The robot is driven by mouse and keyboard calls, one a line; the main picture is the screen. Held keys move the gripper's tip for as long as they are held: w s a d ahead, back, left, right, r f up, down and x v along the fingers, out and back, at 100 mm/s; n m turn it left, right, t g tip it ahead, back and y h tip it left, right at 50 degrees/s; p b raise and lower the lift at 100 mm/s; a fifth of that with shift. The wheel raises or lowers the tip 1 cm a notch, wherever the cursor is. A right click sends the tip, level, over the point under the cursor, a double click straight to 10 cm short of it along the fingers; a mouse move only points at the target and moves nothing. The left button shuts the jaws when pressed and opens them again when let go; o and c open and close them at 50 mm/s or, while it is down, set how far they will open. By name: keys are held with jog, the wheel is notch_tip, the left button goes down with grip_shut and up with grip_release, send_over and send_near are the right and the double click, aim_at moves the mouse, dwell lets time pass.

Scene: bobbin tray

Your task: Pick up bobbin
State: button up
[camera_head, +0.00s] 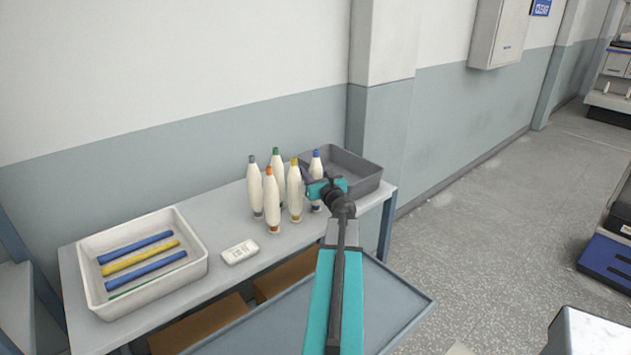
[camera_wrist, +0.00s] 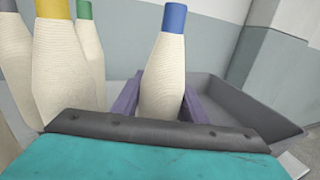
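A cream bobbin with a blue top (camera_head: 316,162) stands upright at the right of a cluster of bobbins on the table. It is also in the middle of the wrist view (camera_wrist: 162,85). My gripper (camera_head: 311,182) is at its upper body. In the wrist view the purple-grey fingers (camera_wrist: 161,100) lie one on each side of this bobbin, close to its sides and apparently open. Whether they touch it is hard to see. The bobbin's lower part is hidden there by my gripper's body.
Bobbins with yellow (camera_head: 294,190), green (camera_head: 277,160), orange (camera_head: 272,200) and grey (camera_head: 255,187) tops stand close at left. A grey tray (camera_head: 365,187) is behind and right. A white tray (camera_head: 195,235) with coloured rods and a small white box (camera_head: 240,252) are left.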

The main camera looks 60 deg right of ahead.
jog(key=c, duration=0.6)
jog(key=shift+r, duration=0.15)
notch_tip(320, 180, up, 10)
dwell(0.5)
jog(key=shift+f, duration=0.2)
dwell(0.4)
